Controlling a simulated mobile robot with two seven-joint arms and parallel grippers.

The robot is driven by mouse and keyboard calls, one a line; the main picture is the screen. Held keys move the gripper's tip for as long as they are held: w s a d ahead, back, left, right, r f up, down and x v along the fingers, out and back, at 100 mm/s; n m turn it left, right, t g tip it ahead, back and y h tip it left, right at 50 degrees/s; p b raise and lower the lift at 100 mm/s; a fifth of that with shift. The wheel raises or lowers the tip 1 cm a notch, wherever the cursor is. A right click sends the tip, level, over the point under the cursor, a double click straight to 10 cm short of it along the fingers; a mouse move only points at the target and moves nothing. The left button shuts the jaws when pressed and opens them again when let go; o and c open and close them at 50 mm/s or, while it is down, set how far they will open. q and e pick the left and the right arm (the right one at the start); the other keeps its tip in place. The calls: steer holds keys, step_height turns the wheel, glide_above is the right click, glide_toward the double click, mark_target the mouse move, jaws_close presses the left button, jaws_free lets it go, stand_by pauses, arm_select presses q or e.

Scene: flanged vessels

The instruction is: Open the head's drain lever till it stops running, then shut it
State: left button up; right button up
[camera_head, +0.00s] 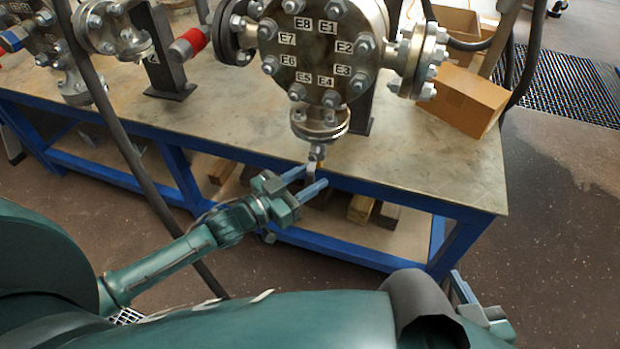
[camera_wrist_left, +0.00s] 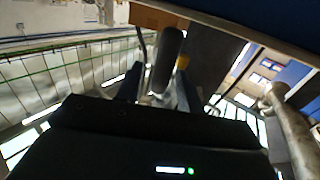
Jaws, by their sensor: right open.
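The flanged vessel head (camera_head: 318,50), with labels E1 to E8 on its round cover, stands at the table's front edge. A small drain valve (camera_head: 318,152) hangs below its bottom flange. The valve's lever (camera_head: 311,175) points down, with a yellow part beside it. My left gripper (camera_head: 304,181) has its blue fingers apart, one on each side of the lever. In the left wrist view the dark rounded lever (camera_wrist_left: 166,60) stands between the fingers, with a gap visible. I cannot make out any liquid running. My right gripper (camera_head: 468,292) is open and empty at lower right.
The metal-topped table (camera_head: 440,165) has a blue frame. A cardboard box (camera_head: 466,98) sits at its right end. Another flanged vessel (camera_head: 108,28) and a red-capped fitting (camera_head: 188,45) stand to the left. A dark hose (camera_head: 135,150) crosses in front. Wood blocks lie on the lower shelf.

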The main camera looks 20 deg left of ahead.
arm_select(q)
steer(key=shift+w+d, duration=0.2)
steer(key=shift+w, duration=0.15)
steer(key=shift+c, duration=0.4)
jaws_close()
